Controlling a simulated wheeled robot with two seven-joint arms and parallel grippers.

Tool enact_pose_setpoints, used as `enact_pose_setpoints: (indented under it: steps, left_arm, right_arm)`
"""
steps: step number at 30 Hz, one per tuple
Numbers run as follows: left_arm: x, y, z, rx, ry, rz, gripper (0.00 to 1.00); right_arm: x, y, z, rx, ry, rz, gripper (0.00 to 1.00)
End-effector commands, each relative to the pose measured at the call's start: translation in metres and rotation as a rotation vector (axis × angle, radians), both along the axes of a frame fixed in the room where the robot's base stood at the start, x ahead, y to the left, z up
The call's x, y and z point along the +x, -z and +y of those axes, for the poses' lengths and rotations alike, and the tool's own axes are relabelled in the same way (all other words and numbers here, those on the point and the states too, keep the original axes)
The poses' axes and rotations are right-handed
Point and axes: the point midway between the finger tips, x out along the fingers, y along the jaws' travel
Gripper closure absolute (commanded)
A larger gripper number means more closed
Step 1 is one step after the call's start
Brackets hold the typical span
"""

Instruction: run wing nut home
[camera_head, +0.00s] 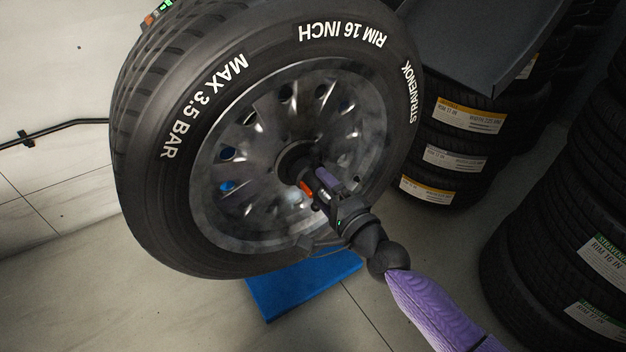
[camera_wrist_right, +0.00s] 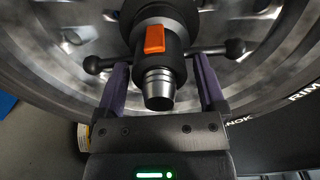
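The wing nut (camera_wrist_right: 160,60) is a dark hub with an orange button, a ribbed silver end and two ball-ended arms. It sits at the centre of the wheel, in front of the steel rim (camera_head: 237,119); in the head view its orange button (camera_head: 306,188) shows. My right gripper (camera_wrist_right: 162,75) has its purple fingers on either side of the nut's body, close to its arms, with gaps beside the body. Whether the fingers touch the arms I cannot tell. The right gripper also shows in the head view (camera_head: 316,181). My left gripper is not in view.
The wheel's tyre (camera_head: 145,165) stands above a blue block (camera_head: 300,287) on the floor. Stacks of tyres (camera_head: 455,155) stand at the right, with a dark panel (camera_head: 480,40) above them. A black rail (camera_head: 60,130) runs along the wall at the left.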

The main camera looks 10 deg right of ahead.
Motion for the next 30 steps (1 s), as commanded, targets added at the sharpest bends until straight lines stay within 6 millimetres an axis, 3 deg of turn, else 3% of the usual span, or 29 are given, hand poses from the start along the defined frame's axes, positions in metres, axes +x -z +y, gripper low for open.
enact_pose_setpoints:
  steps: [8, 14, 24, 30]
  left_arm:
    - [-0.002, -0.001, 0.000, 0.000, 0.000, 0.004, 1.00]
    - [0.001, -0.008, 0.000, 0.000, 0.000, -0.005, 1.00]
    - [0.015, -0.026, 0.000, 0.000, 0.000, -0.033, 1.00]
    - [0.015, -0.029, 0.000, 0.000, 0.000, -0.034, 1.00]
  right_arm:
    - [0.000, 0.000, 0.000, -0.042, 0.000, -0.014, 0.09]
    - [0.000, -0.002, 0.000, -0.404, 0.001, -0.147, 0.09]
    - [0.000, -0.003, 0.000, -1.219, 0.002, -0.443, 0.09]
    - [0.000, 0.000, 0.000, -1.482, 0.001, -0.537, 0.09]
